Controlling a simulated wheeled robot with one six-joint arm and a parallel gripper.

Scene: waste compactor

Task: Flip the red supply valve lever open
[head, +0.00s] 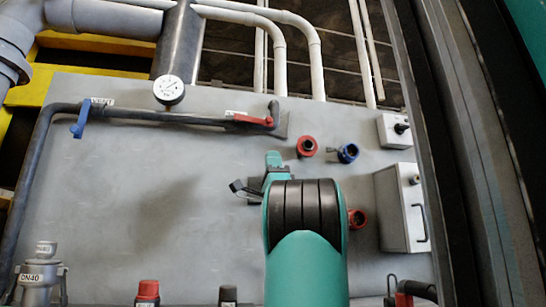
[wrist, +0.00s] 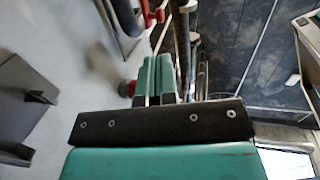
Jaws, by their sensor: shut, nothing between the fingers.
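The red valve lever (head: 250,121) sits at the right end of the dark horizontal pipe on the grey panel and lies roughly along the pipe. A red part in the wrist view (wrist: 150,18), beyond the fingertips, looks like this lever, but it is small and partly cut off. My gripper (head: 273,157) is shut and empty, below and slightly right of the lever in the head view, apart from it. Its teal fingers lie side by side in the wrist view (wrist: 156,65). My arm hides part of the panel below.
A blue lever (head: 80,122) is at the pipe's left end, and a gauge (head: 168,90) stands above the pipe. A grey box (head: 400,208) is farther right. The panel's left middle is clear.

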